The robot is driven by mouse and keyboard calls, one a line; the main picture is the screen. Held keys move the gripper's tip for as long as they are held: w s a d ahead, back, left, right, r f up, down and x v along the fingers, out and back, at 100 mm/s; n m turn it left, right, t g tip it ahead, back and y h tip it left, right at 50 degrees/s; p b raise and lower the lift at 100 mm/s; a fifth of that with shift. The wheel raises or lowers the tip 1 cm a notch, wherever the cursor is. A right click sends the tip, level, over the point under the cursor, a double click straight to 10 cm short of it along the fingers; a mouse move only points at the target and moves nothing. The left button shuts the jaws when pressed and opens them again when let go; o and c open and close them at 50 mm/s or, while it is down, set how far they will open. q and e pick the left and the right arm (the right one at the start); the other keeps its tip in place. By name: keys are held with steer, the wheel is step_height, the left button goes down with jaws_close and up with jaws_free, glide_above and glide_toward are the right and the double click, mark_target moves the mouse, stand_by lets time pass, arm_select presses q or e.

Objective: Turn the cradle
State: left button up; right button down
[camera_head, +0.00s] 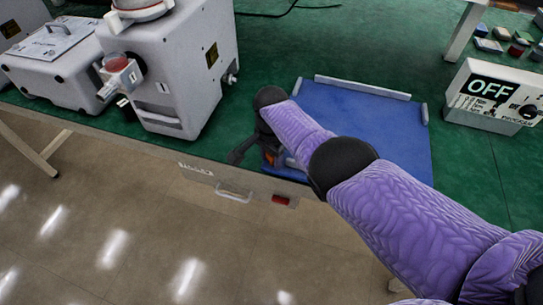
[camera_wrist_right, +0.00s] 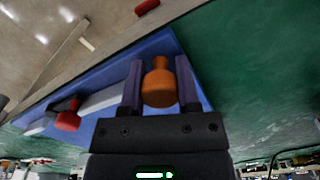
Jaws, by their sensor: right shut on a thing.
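The blue plate (camera_head: 385,135), which seems to be the cradle, lies on the green bench with pale rails along its edges. It also shows in the wrist view (camera_wrist_right: 150,48). My right gripper (camera_head: 256,146) is at the plate's near left corner, its arm crossing over the plate. In the wrist view its two fingers (camera_wrist_right: 160,72) are shut on an orange knob (camera_wrist_right: 159,88). A bit of the orange shows by the gripper in the head view (camera_head: 270,158). A red knob (camera_wrist_right: 68,121) and a pale bar lie beside it. My left gripper is not in view.
A tall grey pump box (camera_head: 185,60) with a red-topped part (camera_head: 117,63) stands left of the plate. A lower grey box (camera_head: 50,60) is further left. The bench front has a drawer handle (camera_head: 233,194).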

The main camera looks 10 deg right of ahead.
steer(key=shift+w+r, duration=0.2)
steer(key=shift+w, duration=0.05)
steer(key=shift+c, duration=1.6)
jaws_free()
steer(key=shift+w+f, duration=0.15)
step_height(320, 180, up, 9)
steer(key=p, duration=0.6)
steer(key=shift+p, duration=0.4)
steer(key=shift+r, duration=0.55)
steer(key=shift+f, duration=0.15)
